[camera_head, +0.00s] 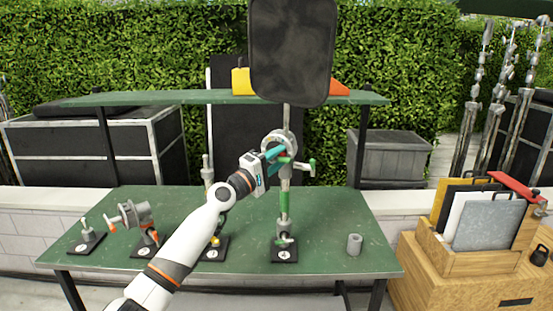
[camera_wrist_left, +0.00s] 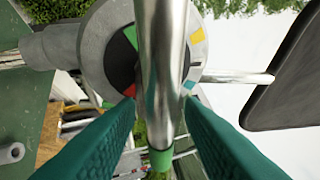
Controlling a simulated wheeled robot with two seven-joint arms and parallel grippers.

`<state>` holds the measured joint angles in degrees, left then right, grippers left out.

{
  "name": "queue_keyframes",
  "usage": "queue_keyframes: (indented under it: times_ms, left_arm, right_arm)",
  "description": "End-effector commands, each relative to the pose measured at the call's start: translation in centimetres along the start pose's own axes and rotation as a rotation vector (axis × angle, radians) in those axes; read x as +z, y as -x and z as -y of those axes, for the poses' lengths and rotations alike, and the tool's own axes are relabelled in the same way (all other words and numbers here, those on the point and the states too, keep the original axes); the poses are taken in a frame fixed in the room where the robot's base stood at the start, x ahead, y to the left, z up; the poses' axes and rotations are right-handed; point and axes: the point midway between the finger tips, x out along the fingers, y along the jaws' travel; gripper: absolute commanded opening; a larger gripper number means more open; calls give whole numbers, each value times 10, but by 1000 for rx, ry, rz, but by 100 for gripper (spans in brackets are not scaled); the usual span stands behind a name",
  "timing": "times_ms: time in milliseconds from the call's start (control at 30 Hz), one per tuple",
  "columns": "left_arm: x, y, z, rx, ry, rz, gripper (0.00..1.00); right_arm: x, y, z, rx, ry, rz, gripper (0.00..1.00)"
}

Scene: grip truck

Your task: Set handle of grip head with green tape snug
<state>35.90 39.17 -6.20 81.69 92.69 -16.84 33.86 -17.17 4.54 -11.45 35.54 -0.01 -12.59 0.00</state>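The grip head (camera_head: 278,140) is a grey metal disc clamp high on the stand with base plate 4 (camera_head: 285,255). A dark panel (camera_head: 291,50) rises above it. In the left wrist view, the disc (camera_wrist_left: 108,45) has coloured marks, and a shiny rod (camera_wrist_left: 163,60) with a green band (camera_wrist_left: 160,159) crosses in front. My left gripper (camera_head: 283,151) is at the head; its teal fingers (camera_wrist_left: 161,101) lie either side of the rod, apart, with narrow gaps showing. My right gripper is not in view.
The green table (camera_head: 330,215) also bears smaller stand pieces on numbered bases (camera_head: 87,243) at left and a grey cylinder (camera_head: 354,244) at right. A shelf (camera_head: 150,98) runs behind. A wooden crate with boards (camera_head: 470,255) stands at right.

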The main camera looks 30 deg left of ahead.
Motion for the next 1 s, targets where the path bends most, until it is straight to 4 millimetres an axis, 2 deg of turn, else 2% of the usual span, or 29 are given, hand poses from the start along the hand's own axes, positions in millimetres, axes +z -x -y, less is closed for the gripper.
queue_keyframes:
  times_ms: [100, 300, 733, 1000]
  left_arm:
    - [0, 0, 0, 0, 0, 0, 34]
    - [0, 0, 0, 0, 0, 0, 1]
    - [1, 1, 0, 7, -21, -2, 0]
    - [2, 1, -1, 55, -142, -28, 0]
  right_arm:
    - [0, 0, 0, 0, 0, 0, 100]
    - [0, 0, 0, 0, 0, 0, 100]
    - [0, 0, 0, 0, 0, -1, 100]
    - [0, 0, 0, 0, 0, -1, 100]
